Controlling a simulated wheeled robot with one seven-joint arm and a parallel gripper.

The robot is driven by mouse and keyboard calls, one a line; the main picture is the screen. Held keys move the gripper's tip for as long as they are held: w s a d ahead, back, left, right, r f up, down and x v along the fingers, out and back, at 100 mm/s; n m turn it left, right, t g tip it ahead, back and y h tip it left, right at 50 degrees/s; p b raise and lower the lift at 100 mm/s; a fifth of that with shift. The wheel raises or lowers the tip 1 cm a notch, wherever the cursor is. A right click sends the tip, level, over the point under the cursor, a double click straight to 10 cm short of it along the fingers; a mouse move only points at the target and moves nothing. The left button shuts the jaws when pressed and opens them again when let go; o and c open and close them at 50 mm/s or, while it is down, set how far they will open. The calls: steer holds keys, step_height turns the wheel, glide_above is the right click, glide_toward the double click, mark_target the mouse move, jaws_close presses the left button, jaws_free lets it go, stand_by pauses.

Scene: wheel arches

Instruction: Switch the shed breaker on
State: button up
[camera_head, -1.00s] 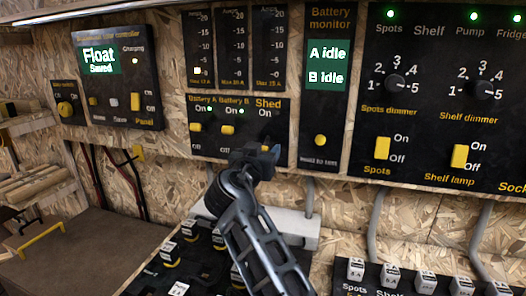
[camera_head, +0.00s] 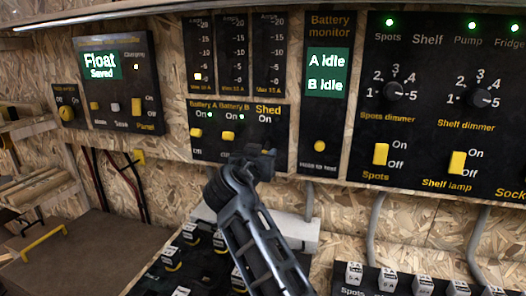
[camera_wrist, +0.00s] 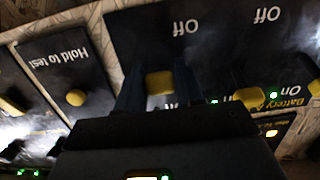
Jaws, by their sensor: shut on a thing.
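The shed breaker is on the right of the small black breaker panel (camera_head: 240,150), under the "Shed" and "On" labels. My gripper (camera_head: 262,158) covers its switch in the head view. In the wrist view, which is upside down, the yellow breaker switch (camera_wrist: 160,83) sits between the two dark fingers of my gripper (camera_wrist: 158,88), which are shut on it. An "Off" label is close by. No green light shows beside the Shed label; whether one is hidden, I cannot tell.
Battery A (camera_head: 196,132) and Battery B (camera_head: 228,135) switches are close on the left, with green lights lit. The battery monitor (camera_head: 326,90) is on the right with a yellow button (camera_head: 319,146). A white block (camera_head: 292,230) and fuse rows are below.

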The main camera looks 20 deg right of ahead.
mark_target(266, 146)
step_height(266, 146, up, 3)
steer(key=g+y+p, duration=0.2)
steer(key=g+p, duration=0.1)
steer(key=p, duration=0.4)
steer(key=g+y+p, duration=0.1)
steer(key=p, duration=0.1)
steer(key=r+g+y+p, duration=0.1)
steer(key=p, duration=0.1)
steer(key=shift+g, duration=0.4)
steer(key=shift+w+d+r+g+y+p, duration=0.1)
steer(key=shift+w+g+y+p, duration=0.1)
steer(key=shift+g+y+p, duration=0.6)
steer(key=shift+p, duration=0.35)
steer(key=o, duration=1)
steer(key=shift+c, duration=0.2)
steer(key=b+v, duration=0.1)
steer(key=v, duration=0.6)
steer(key=shift+s+a+r, duration=0.15)
steer(key=shift+s+a, duration=0.05)
steer(key=shift+s, duration=0.05)
